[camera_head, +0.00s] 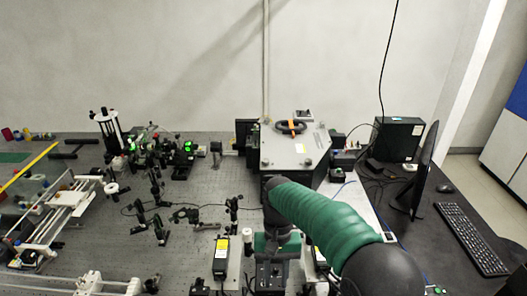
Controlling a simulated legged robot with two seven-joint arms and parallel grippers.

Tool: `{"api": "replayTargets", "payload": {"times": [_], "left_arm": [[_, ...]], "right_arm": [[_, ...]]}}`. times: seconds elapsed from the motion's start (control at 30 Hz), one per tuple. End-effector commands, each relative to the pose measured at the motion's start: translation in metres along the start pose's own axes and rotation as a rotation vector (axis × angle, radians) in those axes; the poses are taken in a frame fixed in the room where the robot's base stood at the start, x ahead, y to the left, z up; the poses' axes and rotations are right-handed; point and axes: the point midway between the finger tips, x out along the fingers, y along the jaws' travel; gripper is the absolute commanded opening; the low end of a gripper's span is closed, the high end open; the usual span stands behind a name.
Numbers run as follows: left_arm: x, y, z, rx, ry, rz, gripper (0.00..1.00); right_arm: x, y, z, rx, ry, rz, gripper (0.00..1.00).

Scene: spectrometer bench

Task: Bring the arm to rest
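My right arm, with a green sleeve (322,218) and a black joint, comes in from the bottom right and reaches up and left over the bench. Its dark wrist end stands in front of the large grey instrument box (285,150). My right gripper (273,220) is dark and small at the end of this arm, over the bench. Its fingers blend with the dark parts behind, so I cannot tell whether it is open or shut, or whether it touches anything. My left arm and gripper are not in view.
Several optical mounts (158,230) stand on the dark bench (205,188) at centre left. A white rail frame (62,212) is at the left. A monitor (424,170), keyboard (470,238) and black computer box (399,139) stand at the right. A yellow-labelled module (221,258) is left of the arm.

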Motion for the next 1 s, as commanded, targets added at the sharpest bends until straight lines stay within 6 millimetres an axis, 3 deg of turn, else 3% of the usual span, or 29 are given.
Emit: {"api": "replayTargets", "payload": {"times": [0.17, 0.33, 0.5, 0.6, 0.73, 1.0], "left_arm": [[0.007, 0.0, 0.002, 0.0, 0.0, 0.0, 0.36], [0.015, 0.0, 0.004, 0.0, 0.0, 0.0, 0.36], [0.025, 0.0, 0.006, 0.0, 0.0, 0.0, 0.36], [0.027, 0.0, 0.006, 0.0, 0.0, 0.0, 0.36], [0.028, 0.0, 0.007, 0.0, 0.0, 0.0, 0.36], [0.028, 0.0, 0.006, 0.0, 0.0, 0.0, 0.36]], "right_arm": [[0.015, 0.034, 0.007, 0.004, 0.092, -0.009, 0.28], [0.037, 0.08, 0.025, 0.009, 0.22, -0.013, 0.28], [0.077, 0.137, 0.068, 0.012, 0.394, -0.001, 0.28], [0.095, 0.157, 0.091, 0.012, 0.468, 0.011, 0.28], [0.105, 0.166, 0.106, 0.009, 0.511, 0.02, 0.28], [0.106, 0.167, 0.107, 0.008, 0.513, 0.02, 0.28]]}}
